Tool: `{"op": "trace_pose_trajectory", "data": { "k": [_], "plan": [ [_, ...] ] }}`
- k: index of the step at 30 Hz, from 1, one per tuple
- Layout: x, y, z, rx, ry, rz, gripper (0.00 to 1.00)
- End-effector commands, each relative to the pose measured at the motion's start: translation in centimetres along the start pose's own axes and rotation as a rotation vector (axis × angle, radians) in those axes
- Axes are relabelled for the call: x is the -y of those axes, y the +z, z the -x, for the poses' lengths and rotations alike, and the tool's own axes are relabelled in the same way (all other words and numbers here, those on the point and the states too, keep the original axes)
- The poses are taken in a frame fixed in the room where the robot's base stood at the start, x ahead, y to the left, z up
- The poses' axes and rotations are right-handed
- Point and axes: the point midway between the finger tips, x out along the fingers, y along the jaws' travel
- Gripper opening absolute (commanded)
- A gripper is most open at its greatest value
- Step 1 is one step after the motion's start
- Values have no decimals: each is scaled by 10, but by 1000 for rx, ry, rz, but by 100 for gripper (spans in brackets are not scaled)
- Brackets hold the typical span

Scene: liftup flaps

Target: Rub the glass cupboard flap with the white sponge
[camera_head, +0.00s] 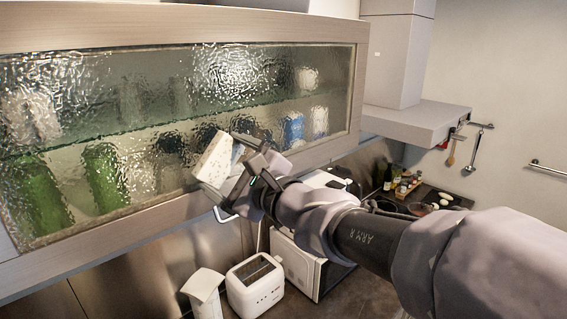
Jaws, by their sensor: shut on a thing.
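The glass cupboard flap (130,88) is a wide textured pane in a pale wood frame (190,208), and it is closed. Blurred green and blue items show through it. The white sponge (213,160) is a pale block in front of the lower middle of the pane, tilted. My gripper (240,168) is shut on the sponge, with its dark fingers at the sponge's right side. I cannot tell whether the sponge touches the glass. The sponge's far face is hidden.
Below the cupboard are a white toaster (255,287), a paper towel roll (204,291) and a white appliance (296,262) on the counter. A range hood (425,122) juts out right of the cupboard. Bottles and a hob stand at the right. A handle (224,214) hangs below the frame.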

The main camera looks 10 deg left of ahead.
Motion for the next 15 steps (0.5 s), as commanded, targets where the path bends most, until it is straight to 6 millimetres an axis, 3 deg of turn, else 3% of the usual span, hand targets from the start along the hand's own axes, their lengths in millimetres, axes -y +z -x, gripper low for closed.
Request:
{"op": "trace_pose_trajectory", "data": {
  "k": [15],
  "plan": [
    [0,0,-10,1,-1,0,57]
  ]
}}
